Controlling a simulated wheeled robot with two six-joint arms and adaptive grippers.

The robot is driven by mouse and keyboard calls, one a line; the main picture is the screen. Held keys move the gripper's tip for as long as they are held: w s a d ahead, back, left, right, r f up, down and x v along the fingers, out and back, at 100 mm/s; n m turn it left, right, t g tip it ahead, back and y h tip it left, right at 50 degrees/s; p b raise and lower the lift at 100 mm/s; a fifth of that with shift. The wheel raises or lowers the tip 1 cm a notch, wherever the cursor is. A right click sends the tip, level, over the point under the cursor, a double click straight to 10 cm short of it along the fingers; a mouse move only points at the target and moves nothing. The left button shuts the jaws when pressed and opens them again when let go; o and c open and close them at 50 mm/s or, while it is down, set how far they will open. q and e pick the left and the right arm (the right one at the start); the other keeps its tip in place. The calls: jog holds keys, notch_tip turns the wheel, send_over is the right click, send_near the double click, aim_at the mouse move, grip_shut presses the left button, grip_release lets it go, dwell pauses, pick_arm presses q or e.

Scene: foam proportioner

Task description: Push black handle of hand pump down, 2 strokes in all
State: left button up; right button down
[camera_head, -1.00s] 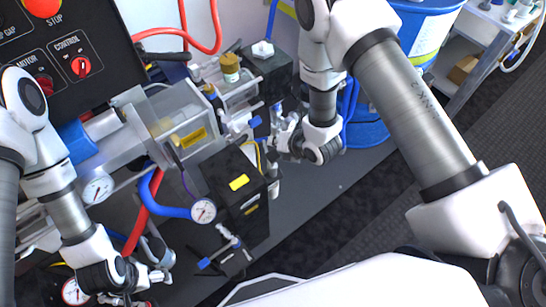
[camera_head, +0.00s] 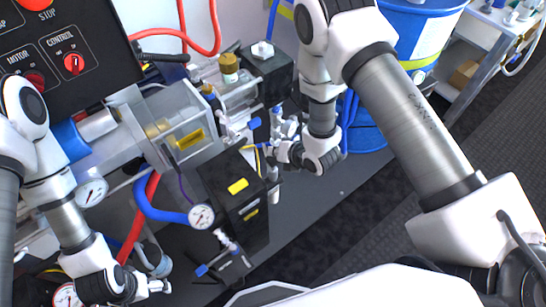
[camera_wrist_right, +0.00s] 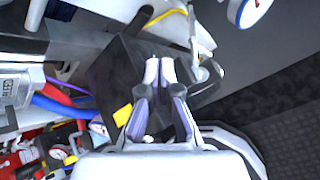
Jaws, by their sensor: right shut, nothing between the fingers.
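My right gripper (camera_head: 268,150) is beside the upper right corner of a black box with yellow labels (camera_head: 226,178). In the right wrist view its fingers (camera_wrist_right: 160,62) are together and empty, in front of the box (camera_wrist_right: 112,72). A black bar with a grey rounded end (camera_wrist_right: 206,86) lies just right of the fingers; it looks like the pump's black handle, but I cannot be sure. I cannot tell whether the fingers touch it. My left gripper (camera_head: 158,287) is at the bottom left of the head view, too small to tell its jaws.
A black control panel (camera_head: 105,45) stands at upper left. Pressure gauges (camera_head: 201,216), a blue hose (camera_head: 150,207) and red hoses (camera_head: 135,225) crowd the left side. A blue drum (camera_head: 425,25) stands behind my right arm. Dark floor is open at lower right.

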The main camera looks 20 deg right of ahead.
dwell(0.7)
jog(key=shift+f+b, duration=0.45)
jog(key=shift+s+f+b, duration=0.1)
jog(key=shift+f+b, duration=1.4)
jog(key=shift+f, duration=0.15)
dwell(1.2)
jog(key=shift+r, duration=0.1)
jog(key=shift+r+p, duration=1.35)
jog(key=shift+r, duration=0.65)
jog(key=shift+r+p, duration=1.65)
jog(key=shift+r, duration=0.9)
jog(key=shift+f, duration=0.1)
